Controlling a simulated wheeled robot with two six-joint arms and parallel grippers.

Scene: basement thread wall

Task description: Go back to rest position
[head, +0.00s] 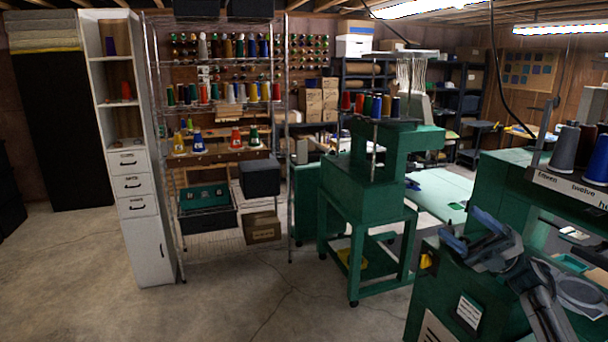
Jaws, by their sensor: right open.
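My right gripper (464,227) is at the lower right, in front of the near green machine (455,300). Its two blue-tipped fingers are spread apart, and nothing shows between them. Its grey arm comes in from the bottom right. I cannot tell from this view whether it touches the machine. My left gripper is not in the view.
Thread cones (565,150) stand on the near machine. A second green machine (370,185) stands at mid-room. A wire rack (205,160) with thread cones and a white cabinet (130,180) stand at left. The concrete floor (250,300) in front is clear.

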